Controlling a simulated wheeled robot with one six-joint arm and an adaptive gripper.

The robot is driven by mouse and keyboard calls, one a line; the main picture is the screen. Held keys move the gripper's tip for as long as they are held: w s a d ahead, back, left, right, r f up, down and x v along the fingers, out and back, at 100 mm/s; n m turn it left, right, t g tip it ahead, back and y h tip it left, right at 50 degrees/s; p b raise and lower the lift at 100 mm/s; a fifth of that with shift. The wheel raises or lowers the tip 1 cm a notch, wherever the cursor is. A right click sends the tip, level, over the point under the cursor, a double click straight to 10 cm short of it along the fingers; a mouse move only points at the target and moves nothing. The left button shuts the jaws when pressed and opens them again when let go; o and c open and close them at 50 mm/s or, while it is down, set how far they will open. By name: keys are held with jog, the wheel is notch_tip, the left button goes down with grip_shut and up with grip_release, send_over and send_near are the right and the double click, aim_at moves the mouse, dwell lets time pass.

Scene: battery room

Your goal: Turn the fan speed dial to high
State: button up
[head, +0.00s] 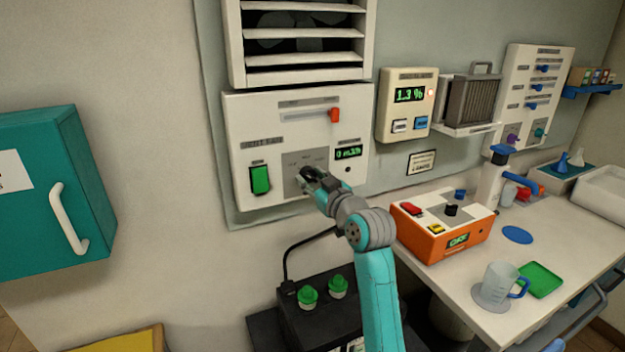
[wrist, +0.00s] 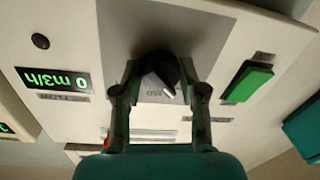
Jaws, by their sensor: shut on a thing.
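The fan speed dial is a dark round knob on a grey plate of the white fan control panel (head: 235,130). In the wrist view the dial (wrist: 162,68) sits between my fingers and its white pointer mark shows. My gripper (head: 312,176) reaches the panel and is shut on the dial, with one finger on each side in the wrist view (wrist: 158,80). The arm hides part of the dial and its printed scale in the head view. The panel's green display (wrist: 55,80) reads 0 m3/h.
A gas monitor (head: 408,105) reads 1.3 %. An orange box (head: 440,240) stands on the bench at right.

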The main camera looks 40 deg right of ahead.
jog(key=m, duration=0.9)
jog(key=shift+a+m+t, duration=0.1)
jog(key=shift+m+t, duration=0.2)
jog(key=m+h, duration=0.1)
jog(key=m, duration=0.4)
jog(key=shift+a+m, duration=0.1)
jog(key=shift+m, duration=0.3)
jog(key=m, duration=0.4)
jog(key=shift+m+h, duration=0.3)
jog(key=shift+m, duration=0.3)
jog(key=o, duration=1.1)
jog(key=shift+o, duration=0.2)
